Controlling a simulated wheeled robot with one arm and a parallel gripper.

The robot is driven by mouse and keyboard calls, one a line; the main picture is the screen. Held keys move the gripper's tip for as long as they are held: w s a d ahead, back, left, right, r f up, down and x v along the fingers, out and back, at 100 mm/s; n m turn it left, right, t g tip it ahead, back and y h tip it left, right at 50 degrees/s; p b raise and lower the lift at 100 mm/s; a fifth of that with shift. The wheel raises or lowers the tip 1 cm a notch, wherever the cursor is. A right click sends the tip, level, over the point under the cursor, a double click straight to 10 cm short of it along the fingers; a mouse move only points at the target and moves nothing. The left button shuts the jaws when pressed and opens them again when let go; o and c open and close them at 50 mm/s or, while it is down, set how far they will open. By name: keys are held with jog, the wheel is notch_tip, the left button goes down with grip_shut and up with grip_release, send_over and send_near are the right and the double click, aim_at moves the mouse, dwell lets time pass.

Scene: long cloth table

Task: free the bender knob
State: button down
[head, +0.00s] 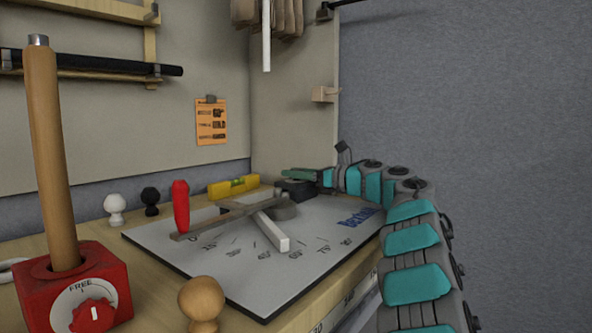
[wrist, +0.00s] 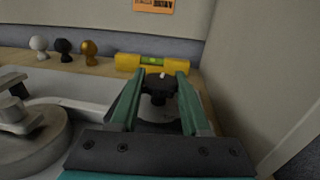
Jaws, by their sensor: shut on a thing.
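The bender is a grey plate (head: 300,265) printed with angle marks. It carries a flat arm with a red handle (head: 181,205), a pale square bar (head: 272,232) and a round grey former (head: 280,208). My gripper (wrist: 158,80) has its green fingers on either side of a black knob (wrist: 157,85) with a small white mark on top, and is shut on it. In the head view my gripper (head: 303,173) reaches in from the right to the plate's far corner. The knob's lower part is mostly hidden there.
A yellow level (head: 233,186) lies behind the plate. A white knob (head: 115,208) and a black one (head: 150,200) stand back left; a brass one (wrist: 88,48) shows beside them in the wrist view.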

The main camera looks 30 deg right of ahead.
jog(key=shift+n+g+y+p, duration=0.3)
jog(key=shift+n+y+p, duration=0.1)
jog(key=shift+y, duration=0.2)
jog(key=shift+c, duration=1.9)
grip_release()
jog(key=shift+b+v, duration=0.85)
jog(key=shift+v, duration=3.1)
